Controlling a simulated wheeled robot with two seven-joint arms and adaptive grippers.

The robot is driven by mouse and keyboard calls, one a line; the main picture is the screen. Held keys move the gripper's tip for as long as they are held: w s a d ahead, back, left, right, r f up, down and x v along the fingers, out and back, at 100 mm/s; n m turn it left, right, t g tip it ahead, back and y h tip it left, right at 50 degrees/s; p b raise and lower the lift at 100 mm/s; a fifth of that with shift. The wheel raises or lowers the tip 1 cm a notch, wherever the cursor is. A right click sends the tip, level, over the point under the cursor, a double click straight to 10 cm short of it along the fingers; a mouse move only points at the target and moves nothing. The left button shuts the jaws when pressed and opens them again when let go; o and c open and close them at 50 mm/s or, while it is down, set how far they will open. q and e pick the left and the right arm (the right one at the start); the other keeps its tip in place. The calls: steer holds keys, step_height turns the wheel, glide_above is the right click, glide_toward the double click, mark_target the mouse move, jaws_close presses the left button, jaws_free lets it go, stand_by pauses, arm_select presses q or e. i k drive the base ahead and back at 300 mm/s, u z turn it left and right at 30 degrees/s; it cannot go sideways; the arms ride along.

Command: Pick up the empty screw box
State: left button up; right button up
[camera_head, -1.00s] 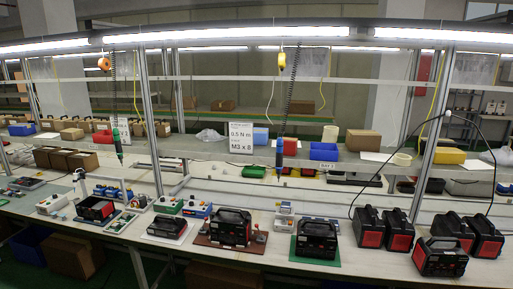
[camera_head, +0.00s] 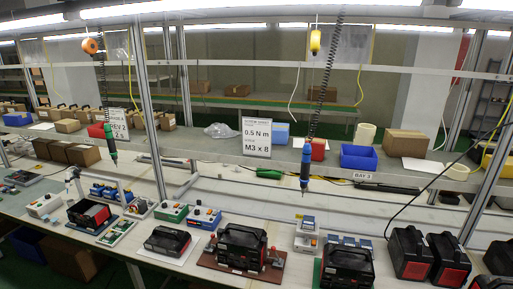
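Neither of my grippers shows in the head view. I cannot tell which container is the empty screw box. On the shelf above the workbench are an open blue bin (camera_head: 358,158), a red bin (camera_head: 318,149) and a blue box (camera_head: 280,133) behind the sign. A yellow bin (camera_head: 492,162) stands at the right end of the shelf. Small blue-and-white boxes (camera_head: 306,238) sit on the bench below. The contents of these containers are too small or hidden to make out.
The workbench (camera_head: 215,274) holds several black-and-red power units (camera_head: 242,247). Electric screwdrivers hang on coiled cords, one blue (camera_head: 305,165) and one green (camera_head: 111,142). A white sign (camera_head: 257,137) and cardboard boxes (camera_head: 406,143) stand on the shelf. Metal posts (camera_head: 150,110) divide the bench.

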mark_target(309, 220)
steer(key=z, duration=0.45)
steer(key=i, duration=1.1)
steer(key=z, duration=0.5)
steer(key=i, duration=0.55)
steer(key=z, duration=0.05)
